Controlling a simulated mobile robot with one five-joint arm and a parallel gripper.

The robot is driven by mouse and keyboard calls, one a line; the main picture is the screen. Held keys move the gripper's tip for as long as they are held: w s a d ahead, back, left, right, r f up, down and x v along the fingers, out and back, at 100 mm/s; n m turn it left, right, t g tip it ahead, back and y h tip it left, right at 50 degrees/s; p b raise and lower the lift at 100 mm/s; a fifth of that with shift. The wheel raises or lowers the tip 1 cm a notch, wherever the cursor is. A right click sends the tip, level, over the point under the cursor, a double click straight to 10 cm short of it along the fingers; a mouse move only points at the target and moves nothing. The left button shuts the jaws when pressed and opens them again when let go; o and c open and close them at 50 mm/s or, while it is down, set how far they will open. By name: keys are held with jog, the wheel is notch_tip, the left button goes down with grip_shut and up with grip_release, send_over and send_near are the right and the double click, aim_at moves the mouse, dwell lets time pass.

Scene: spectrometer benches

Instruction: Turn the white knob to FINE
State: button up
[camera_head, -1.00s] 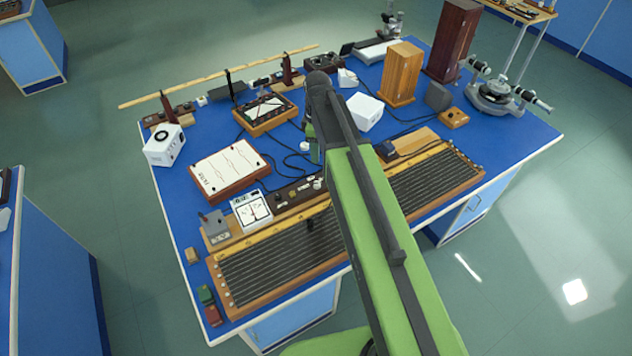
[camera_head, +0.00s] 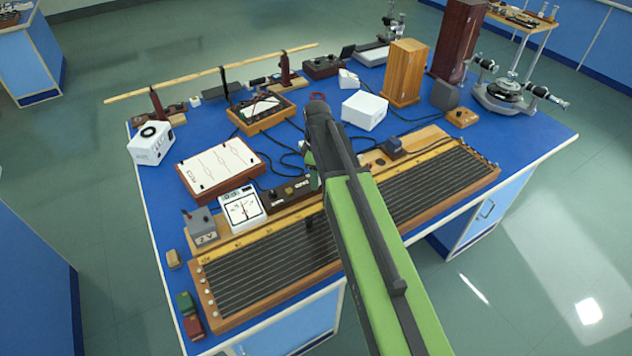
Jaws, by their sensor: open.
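A long dark control box (camera_head: 285,191) with small knobs lies on the blue bench, behind the wire board and right of the white dial meter (camera_head: 242,207). My gripper (camera_head: 313,181) is at the right end of this box, pointing down. It is small and mostly covered by my own arm. It is open, and I see nothing held in it. The white knob is not clearly visible; my gripper and arm cover the right end of the box. I cannot tell whether the gripper touches anything, and no FINE label is readable.
The long wire board (camera_head: 265,270) fills the bench front. A white-topped panel (camera_head: 219,167) stands behind the meter, and a grey switch box (camera_head: 201,224) left of it. A white box (camera_head: 364,110) and a wooden cabinet (camera_head: 405,72) stand further back. Dark cables run behind the control box.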

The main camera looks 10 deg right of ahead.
grip_shut()
